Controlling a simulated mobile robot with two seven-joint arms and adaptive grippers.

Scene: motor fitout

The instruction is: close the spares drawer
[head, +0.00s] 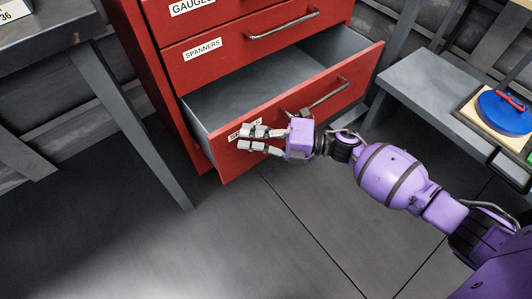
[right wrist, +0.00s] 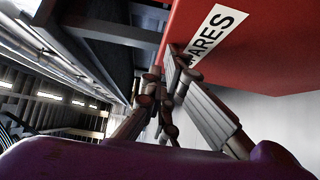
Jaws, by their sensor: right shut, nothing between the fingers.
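The spares drawer (head: 290,118) is the lowest drawer of the red cabinet and stands open, its grey inside empty where I can see it. Its red front carries a bar handle (head: 326,96) and a label partly hidden by my gripper. My right gripper (head: 246,139) is shut and empty, at the left part of the drawer front, over the label. In the right wrist view the fingers (right wrist: 165,95) are beside the red front (right wrist: 262,50) and the label (right wrist: 215,32) ending in "ARES". I cannot tell whether they touch it. My left gripper is not in view.
The spanners drawer (head: 225,50) and gauges drawer (head: 215,8) above are shut. A grey table (head: 60,45) stands at left, its leg near the cabinet. A grey bench (head: 425,85) at right bears a board with a blue disc (head: 503,112). The floor in front is clear.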

